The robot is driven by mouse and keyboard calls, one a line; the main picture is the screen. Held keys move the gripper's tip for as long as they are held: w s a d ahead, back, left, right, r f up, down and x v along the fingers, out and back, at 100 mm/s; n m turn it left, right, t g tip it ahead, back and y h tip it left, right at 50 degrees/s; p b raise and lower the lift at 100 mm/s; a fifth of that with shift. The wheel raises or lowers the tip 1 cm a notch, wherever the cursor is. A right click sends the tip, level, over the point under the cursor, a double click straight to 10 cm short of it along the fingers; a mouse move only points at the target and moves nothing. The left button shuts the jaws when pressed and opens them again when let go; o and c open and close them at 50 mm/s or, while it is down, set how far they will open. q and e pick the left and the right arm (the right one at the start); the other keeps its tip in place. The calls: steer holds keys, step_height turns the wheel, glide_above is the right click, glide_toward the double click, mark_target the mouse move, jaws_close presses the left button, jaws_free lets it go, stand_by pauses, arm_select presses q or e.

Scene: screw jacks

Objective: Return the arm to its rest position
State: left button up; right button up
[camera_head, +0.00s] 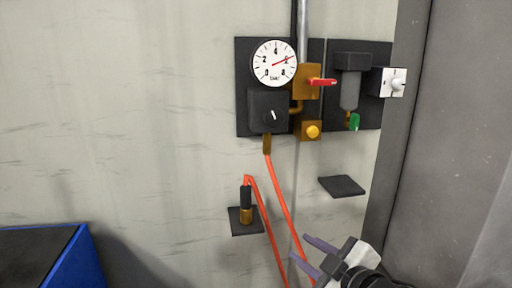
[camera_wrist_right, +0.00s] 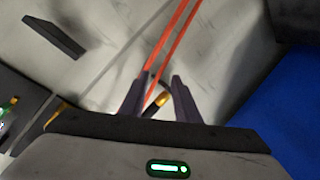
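My right gripper (camera_head: 298,246) is at the bottom of the head view, right of the orange hose (camera_head: 281,200). Its two purple fingers are apart and I see nothing held between them. In the right wrist view the gripper (camera_wrist_right: 160,77) also has its fingers apart, with the orange hose (camera_wrist_right: 172,42) and a dark and brass hose end (camera_wrist_right: 162,99) showing beyond and between them. In the head view the hose end (camera_head: 246,200) stands upright on a small dark plate (camera_head: 238,228) on the wall. My left gripper is in neither view.
A pressure gauge (camera_head: 274,63), a black regulator (camera_head: 267,111), a brass valve with a red handle (camera_head: 322,82) and a filter (camera_head: 350,85) are on the wall. An empty dark plate (camera_head: 341,186) juts out above my right gripper. A grey cabinet (camera_head: 445,150) stands right, a blue-edged box (camera_head: 78,258) left.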

steer(key=s+d+f+m+g, duration=0.1)
steer(key=s+f+m, duration=0.1)
steer(key=s+f, duration=0.35)
steer(key=s+d+f+m+h, duration=0.1)
steer(key=s+f+m, duration=0.1)
steer(key=f, duration=0.7)
steer(key=s+d+f+m+g, duration=0.1)
steer(key=s+f+m, duration=0.1)
steer(key=s+f, duration=0.35)
steer(key=s+d+f+m+g+h, duration=0.2)
steer(key=s+d+f+m, duration=0.1)
steer(key=s+f, duration=1.1)
steer(key=shift+s+m, duration=0.35)
steer(key=shift+m, duration=0.25)
